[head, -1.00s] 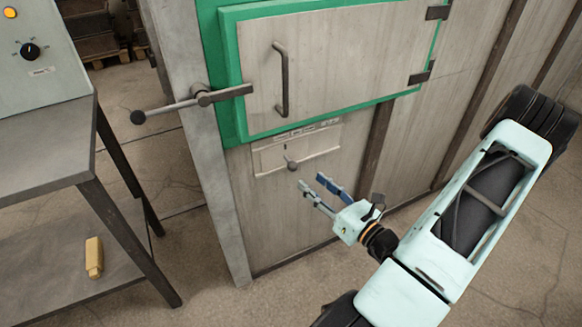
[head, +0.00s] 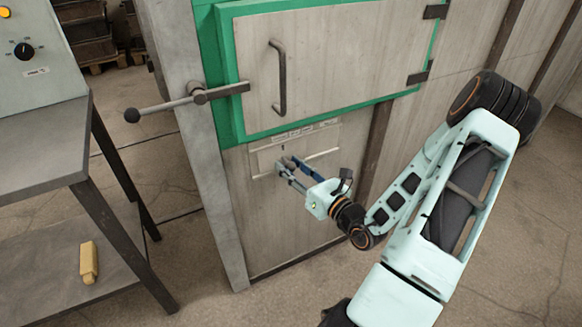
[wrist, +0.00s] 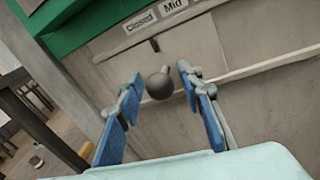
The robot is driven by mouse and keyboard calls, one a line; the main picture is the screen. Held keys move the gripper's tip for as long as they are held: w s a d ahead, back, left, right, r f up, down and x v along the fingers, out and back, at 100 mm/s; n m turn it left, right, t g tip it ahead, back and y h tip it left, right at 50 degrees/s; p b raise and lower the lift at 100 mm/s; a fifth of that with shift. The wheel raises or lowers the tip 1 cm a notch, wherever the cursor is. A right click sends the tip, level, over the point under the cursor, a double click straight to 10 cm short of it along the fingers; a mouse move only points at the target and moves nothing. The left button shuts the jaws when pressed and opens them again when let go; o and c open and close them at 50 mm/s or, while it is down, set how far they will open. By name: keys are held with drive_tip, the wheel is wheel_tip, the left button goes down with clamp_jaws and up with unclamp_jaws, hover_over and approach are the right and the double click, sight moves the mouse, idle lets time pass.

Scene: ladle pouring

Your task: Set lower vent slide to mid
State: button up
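The lower vent slide (head: 266,157) is a pale plate low on the furnace front, below the green-framed door. Its round dark knob (wrist: 160,85) shows in the wrist view between my fingers' tips, near the "Closed" (wrist: 141,22) and "Mid" (wrist: 174,6) labels. A short dark pointer mark (wrist: 155,45) sits below the labels, between the two. My gripper (head: 287,168) is at the slide, and it also shows in the wrist view (wrist: 162,98). Its blue-padded fingers are open, one on each side of the knob, with gaps visible. In the head view my fingers hide the knob.
A door handle (head: 280,78) and a latch lever (head: 165,106) stick out above and to the left of the slide. A grey table (head: 40,140) stands at the left, with a yellow block (head: 88,262) on its lower shelf.

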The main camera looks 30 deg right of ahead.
sight(293, 154)
clamp_jaws()
drive_tip(key=d+p, duration=0.1)
drive_tip(key=d, duration=0.2)
drive_tip(key=shift+w+r, duration=0.1)
drive_tip(key=shift+d, duration=0.5)
drive_tip(key=shift+o, duration=1.4)
unclamp_jaws()
drive_tip(key=v, duration=1.2)
